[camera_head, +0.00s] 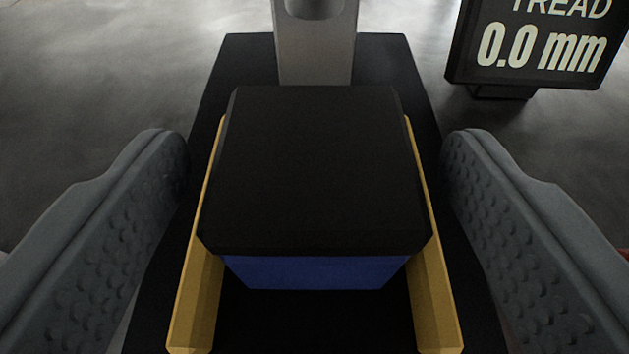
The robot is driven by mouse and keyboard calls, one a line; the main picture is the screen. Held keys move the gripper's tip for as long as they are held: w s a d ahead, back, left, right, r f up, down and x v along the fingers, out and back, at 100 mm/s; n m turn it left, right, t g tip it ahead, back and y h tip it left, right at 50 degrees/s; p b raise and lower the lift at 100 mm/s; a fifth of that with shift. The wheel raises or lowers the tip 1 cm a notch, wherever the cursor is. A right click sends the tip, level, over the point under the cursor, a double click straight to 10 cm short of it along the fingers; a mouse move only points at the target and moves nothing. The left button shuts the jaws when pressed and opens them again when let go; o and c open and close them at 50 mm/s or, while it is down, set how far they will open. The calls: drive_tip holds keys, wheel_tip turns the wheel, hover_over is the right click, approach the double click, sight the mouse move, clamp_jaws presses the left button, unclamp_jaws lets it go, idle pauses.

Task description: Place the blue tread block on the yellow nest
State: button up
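The blue tread block (315,271) shows its blue lower front face beneath a wide black top. It sits level between the two side rails of the yellow nest (196,305), on a black base plate. My gripper (315,165) is open, with one grey dimpled finger on each side of the block. Both fingers are apart from the block and rails, with gaps on both sides. Whether the block's underside rests fully on the base is hidden.
A grey metal post (315,50) stands right behind the block. A black display (538,42) at the upper right reads "TREAD 0.0 mm". Grey floor is clear at the upper left. A small red thing shows at the right edge.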

drive_tip(key=shift+r, duration=0.1)
drive_tip(key=v, duration=1.2)
drive_tip(key=shift+r, duration=0.1)
